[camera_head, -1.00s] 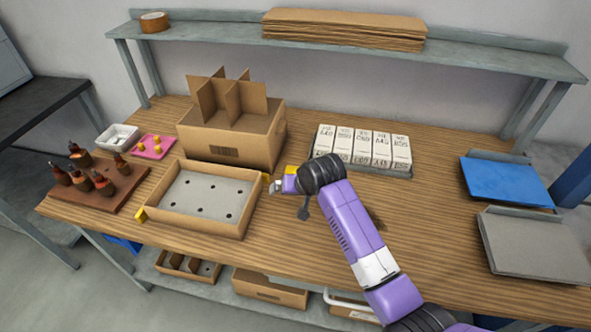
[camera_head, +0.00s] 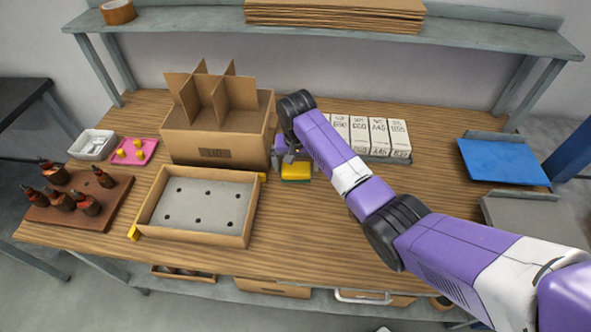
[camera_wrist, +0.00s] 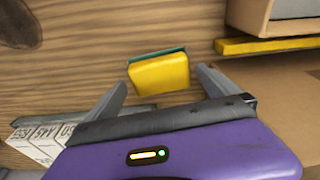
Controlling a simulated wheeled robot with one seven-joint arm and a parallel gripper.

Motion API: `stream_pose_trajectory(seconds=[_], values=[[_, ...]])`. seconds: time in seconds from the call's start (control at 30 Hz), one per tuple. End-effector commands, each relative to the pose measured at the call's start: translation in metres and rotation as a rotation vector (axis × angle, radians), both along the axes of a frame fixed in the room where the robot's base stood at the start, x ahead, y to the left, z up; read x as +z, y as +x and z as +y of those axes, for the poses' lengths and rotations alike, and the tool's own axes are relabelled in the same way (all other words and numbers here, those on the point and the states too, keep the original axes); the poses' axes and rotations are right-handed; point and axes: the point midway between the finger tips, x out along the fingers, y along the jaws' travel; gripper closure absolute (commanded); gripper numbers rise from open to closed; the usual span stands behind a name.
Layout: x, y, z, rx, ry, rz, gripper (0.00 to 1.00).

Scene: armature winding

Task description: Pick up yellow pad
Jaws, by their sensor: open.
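My gripper (camera_head: 285,159) is just behind and above the pad in the head view. In the wrist view my gripper (camera_wrist: 160,88) is open, with its two fingers spread on either side of the pad. The pad shows between and slightly beyond the fingertips; I cannot tell how much height separates them.
A cardboard box with dividers (camera_head: 215,142) stands close left of my gripper. A shallow cardboard tray (camera_head: 243,240) with yellow tabs is in front left. A row of white boxes (camera_head: 398,141) stands behind my arm.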

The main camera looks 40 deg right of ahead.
Motion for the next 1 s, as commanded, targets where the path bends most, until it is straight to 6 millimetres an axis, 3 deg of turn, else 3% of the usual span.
stream_pose_trajectory(seconds=[0.2,0.47,0.77,1.0], values=[[-0.022,0.003,-0.002,0.0,0.0,0.0,0.0],[-0.024,0.003,-0.002,0.0,0.0,-0.002,0.0],[-0.024,0.003,-0.002,0.001,-0.001,-0.002,0.55],[-0.024,0.003,-0.002,0.001,-0.001,-0.002,0.55]])
